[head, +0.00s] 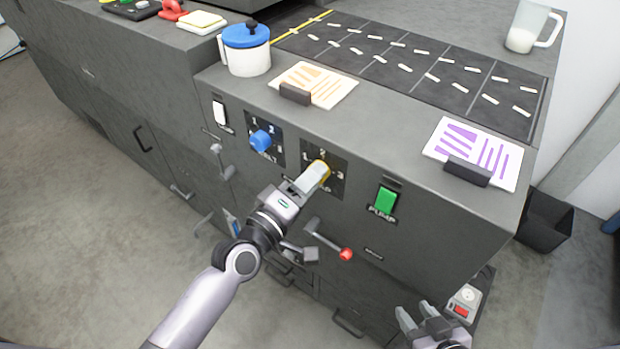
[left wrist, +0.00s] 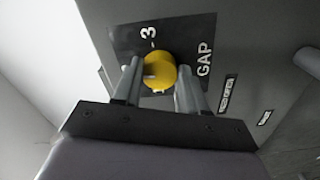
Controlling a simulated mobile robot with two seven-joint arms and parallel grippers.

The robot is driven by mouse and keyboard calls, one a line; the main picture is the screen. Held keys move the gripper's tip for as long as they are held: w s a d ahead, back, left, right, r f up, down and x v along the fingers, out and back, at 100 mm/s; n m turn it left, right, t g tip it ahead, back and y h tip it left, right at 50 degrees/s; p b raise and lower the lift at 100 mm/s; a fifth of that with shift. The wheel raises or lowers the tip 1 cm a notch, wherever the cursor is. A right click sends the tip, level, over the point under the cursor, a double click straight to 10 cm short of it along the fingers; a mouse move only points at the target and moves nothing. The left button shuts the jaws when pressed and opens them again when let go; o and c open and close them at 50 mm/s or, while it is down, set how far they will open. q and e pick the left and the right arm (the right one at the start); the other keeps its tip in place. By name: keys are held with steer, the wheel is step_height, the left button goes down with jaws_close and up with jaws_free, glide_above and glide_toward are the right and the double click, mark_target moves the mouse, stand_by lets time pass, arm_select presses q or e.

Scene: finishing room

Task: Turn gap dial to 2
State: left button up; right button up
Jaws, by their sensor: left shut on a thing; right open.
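The yellow gap dial (head: 326,167) sits on a dark plate (head: 338,186) on the front of the grey machine. The plate carries the numbers 1, 2 and 3, with the label GAP below. My left gripper (head: 322,172) is shut on the dial and hides most of it in the head view. In the left wrist view the dial (left wrist: 160,72) sits between the two fingers, with the 3 and GAP readable beside it. I cannot tell which number it points to. My right gripper (head: 424,316) is open and empty at the lower right, away from the dial.
A blue dial (head: 262,139) is left of the gap dial, and a green PUMP switch (head: 385,199) is to its right. A red-tipped lever (head: 345,253) sticks out below. A blue-lidded jar (head: 246,50) and cards (head: 318,84) stand on top.

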arm_select(q)
steer(key=shift+n, duration=0.6)
steer(key=o, duration=1.1)
steer(key=shift+c, duration=0.2)
steer(key=v, duration=0.7)
